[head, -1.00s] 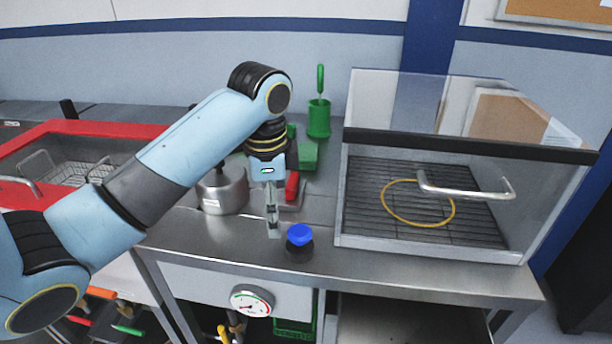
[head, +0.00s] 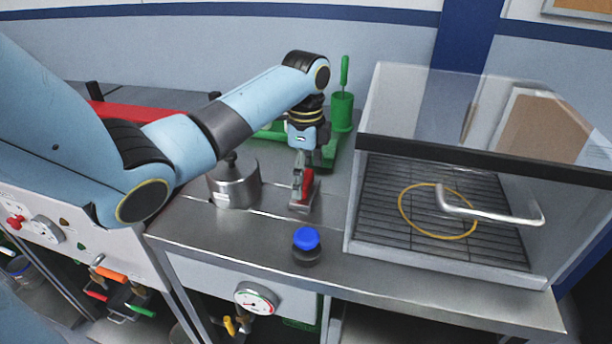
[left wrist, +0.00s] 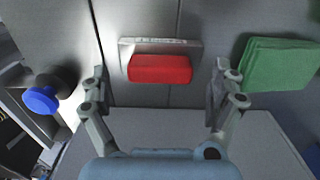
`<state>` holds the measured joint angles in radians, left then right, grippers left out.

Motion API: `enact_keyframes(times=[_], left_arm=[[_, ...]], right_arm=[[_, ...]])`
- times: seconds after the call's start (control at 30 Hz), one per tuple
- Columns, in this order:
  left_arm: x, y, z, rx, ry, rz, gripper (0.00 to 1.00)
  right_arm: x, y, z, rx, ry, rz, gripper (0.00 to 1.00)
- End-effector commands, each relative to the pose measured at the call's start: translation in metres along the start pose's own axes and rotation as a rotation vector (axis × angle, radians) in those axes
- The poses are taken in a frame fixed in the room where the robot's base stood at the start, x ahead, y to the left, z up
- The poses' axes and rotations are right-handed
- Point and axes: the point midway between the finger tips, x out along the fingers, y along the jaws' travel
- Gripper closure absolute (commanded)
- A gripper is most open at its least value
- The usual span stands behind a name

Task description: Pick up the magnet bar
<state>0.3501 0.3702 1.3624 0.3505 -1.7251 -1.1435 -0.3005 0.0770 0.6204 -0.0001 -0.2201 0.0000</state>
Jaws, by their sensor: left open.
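The magnet bar appears to be the red bar (head: 308,184) on a small grey metal plate, on the steel worktop; in the head view my gripper partly covers it. It shows clearly in the left wrist view (left wrist: 160,68), lying crosswise ahead of my fingers. My left gripper (head: 301,192) points down over it, open and empty. In the left wrist view the fingers of the gripper (left wrist: 160,82) stand apart, one toward each end of the bar. I cannot tell the exact height of the fingertips above it. My right gripper is not in view.
A glass-fronted cabinet (head: 450,150) with a handle closes off the right. A green holder (head: 342,112) stands behind.

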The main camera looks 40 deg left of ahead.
Motion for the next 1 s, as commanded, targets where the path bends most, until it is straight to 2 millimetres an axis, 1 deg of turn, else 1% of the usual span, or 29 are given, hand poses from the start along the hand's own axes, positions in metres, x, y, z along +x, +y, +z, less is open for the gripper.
enact_keyframes(times=[0.03, 0.13, 0.37, 0.47, 0.9, 0.93, 1.0], left_arm=[[0.007, 0.000, -0.001, -0.001, 0.002, 0.001, 0.06], [0.015, 0.000, -0.001, 0.000, 0.001, 0.000, 0.06], [0.017, 0.000, -0.001, 0.000, 0.001, -0.001, 0.06], [0.017, 0.000, -0.001, 0.000, 0.001, -0.001, 0.18], [0.017, 0.000, -0.001, 0.000, 0.001, -0.001, 0.75], [0.017, 0.000, -0.001, 0.000, 0.001, -0.001, 0.78], [0.017, 0.000, -0.001, 0.000, 0.001, -0.001, 0.78]], right_arm=[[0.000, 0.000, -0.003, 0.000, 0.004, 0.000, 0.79], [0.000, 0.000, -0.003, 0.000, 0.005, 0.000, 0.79], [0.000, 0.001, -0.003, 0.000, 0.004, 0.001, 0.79], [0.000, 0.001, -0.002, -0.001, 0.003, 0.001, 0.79], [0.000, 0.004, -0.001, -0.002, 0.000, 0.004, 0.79], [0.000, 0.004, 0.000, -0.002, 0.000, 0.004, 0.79], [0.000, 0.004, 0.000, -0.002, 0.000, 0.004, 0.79]])
